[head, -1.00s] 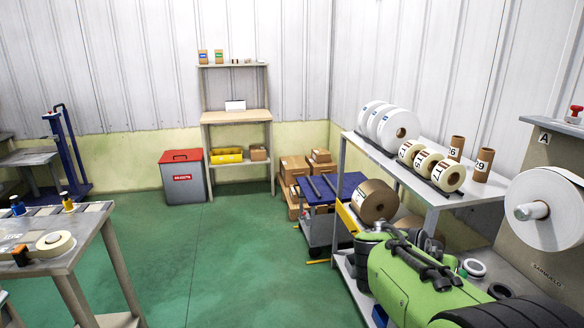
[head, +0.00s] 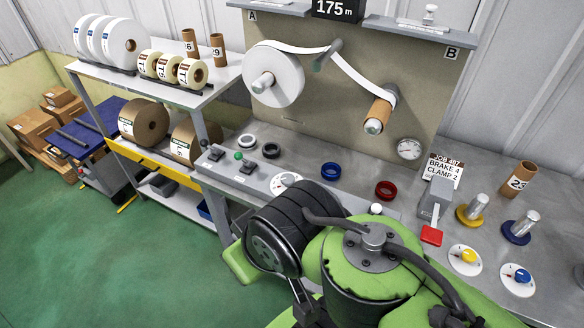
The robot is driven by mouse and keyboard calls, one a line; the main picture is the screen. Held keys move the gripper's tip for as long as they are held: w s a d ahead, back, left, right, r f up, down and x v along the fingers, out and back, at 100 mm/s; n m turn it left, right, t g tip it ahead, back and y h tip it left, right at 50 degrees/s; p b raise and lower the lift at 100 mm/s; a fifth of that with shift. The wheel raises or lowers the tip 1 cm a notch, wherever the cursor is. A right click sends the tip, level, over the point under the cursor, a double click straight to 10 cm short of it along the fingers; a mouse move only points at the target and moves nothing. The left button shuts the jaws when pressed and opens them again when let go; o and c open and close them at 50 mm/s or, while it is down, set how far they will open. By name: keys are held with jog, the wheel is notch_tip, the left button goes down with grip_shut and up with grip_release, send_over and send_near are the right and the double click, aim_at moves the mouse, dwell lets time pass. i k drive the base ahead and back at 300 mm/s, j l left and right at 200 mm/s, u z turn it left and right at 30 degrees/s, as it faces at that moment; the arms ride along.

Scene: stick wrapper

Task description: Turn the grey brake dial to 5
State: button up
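A white round dial face (head: 287,183) lies on the grey console panel at the bench's front edge. My arm covers part of it, and its knob and number cannot be made out, so I cannot tell for certain that it is the brake dial. Two other dials lie at the right: one with a yellow knob (head: 466,257) and one with a blue knob (head: 518,278). A card (head: 445,168) on the bench appears to read "BRAKE 4, CLAMP 2". My green and black arm fills the lower middle. My gripper is not visible.
A white roll (head: 272,75) feeds a strip to a brown core (head: 379,112) on the upright panel. A red-ended lever (head: 433,234), a blue ring (head: 331,171), a red ring (head: 386,190) and a gauge (head: 409,149) are on the bench. Green floor is free at left.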

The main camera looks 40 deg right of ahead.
aim_at(287, 180)
jog(key=z, duration=1.2)
